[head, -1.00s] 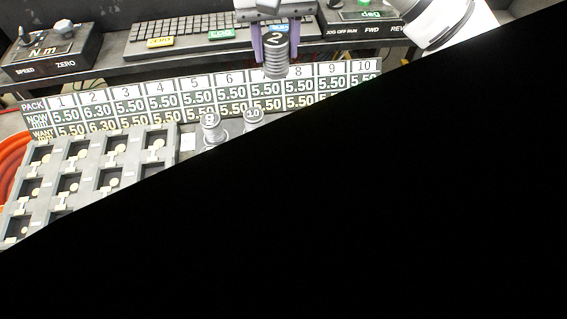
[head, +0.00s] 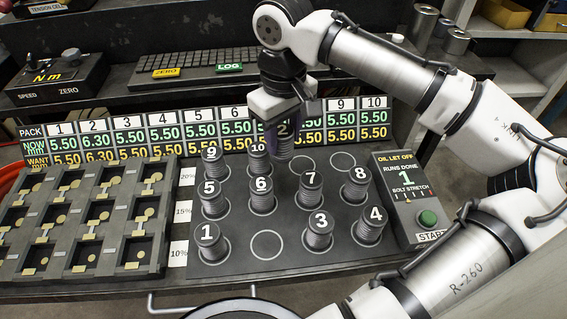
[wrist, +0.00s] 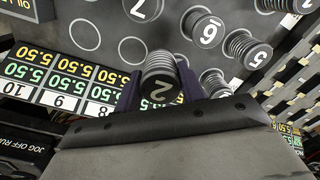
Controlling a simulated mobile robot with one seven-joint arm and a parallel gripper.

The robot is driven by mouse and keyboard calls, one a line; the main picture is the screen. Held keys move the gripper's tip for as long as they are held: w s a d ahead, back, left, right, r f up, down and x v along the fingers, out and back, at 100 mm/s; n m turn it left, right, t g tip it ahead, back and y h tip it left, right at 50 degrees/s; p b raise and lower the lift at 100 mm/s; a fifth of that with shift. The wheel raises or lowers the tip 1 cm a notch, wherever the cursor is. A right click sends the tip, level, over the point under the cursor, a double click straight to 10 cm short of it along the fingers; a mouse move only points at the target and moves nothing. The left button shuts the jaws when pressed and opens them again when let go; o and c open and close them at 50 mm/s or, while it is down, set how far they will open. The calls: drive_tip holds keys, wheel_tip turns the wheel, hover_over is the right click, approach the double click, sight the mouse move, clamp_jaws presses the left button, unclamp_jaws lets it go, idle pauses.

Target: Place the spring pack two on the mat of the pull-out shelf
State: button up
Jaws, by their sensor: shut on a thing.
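Spring pack two (head: 283,147) is a dark grey coil stack with a white 2 on top. My gripper (head: 281,128) is shut on it, with purple fingers on either side, and holds it upright above the back part of the dark mat (head: 286,212). The wrist view shows pack two (wrist: 160,76) between the fingers of my gripper (wrist: 159,90). The mat has ringed places; an empty ring (head: 266,245) lies at the front between packs 1 and 3, and another (head: 343,161) at the back right. Pack two partly hides a further ring.
Packs 1 (head: 210,243), 3 (head: 319,233), 6 (head: 262,196), 7 (head: 310,188) and 10 (head: 258,158) stand on the mat with several others. A numbered board (head: 110,135) stands behind, a slotted tray (head: 90,220) left, and a control box (head: 410,195) with a green button right.

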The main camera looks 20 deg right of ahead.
sight(283, 131)
drive_tip(key=shift+f+b, duration=0.65)
drive_tip(key=shift+f, duration=2.8)
drive_tip(key=shift+f, duration=0.1)
drive_tip(key=o, duration=1.3)
drive_tip(key=shift+o, duration=0.2)
wheel_tip(283, 131, up, 12)
drive_tip(key=p, duration=0.2)
drive_tip(key=shift+p, duration=0.4)
